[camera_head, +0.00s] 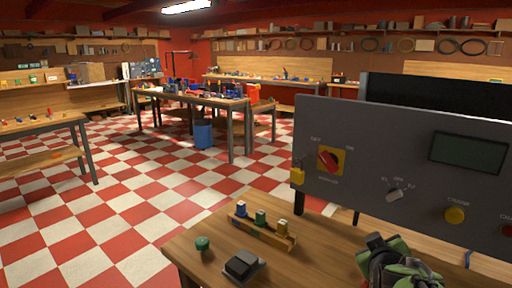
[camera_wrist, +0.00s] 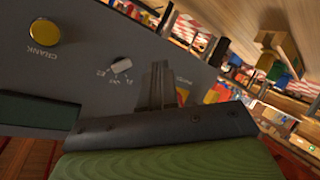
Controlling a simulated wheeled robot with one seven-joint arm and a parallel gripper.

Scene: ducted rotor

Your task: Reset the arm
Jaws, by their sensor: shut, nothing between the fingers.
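My gripper (camera_wrist: 158,75) shows in the wrist view with its dark fingers together and nothing between them. It stands in front of the grey control panel (camera_wrist: 75,75), which appears upside down there; I cannot tell the exact gap. The fingers partly cover the area near the red-and-yellow switch. In the head view, green and black parts of my arm show at the bottom right, below the panel (camera_head: 400,150), and the fingertips are hard to make out. The panel carries a red rotary switch (camera_head: 330,160), a small selector (camera_head: 394,195), a yellow crank button (camera_head: 454,214) and a dark display (camera_head: 468,153).
A wooden bench (camera_head: 200,235) below the panel holds a rack (camera_head: 262,231) with several coloured pieces, a green knob (camera_head: 203,243) and a dark block (camera_head: 242,265). A cluttered table (camera_head: 240,105) and blue bin (camera_head: 203,134) stand farther back. Checkered floor is open at left.

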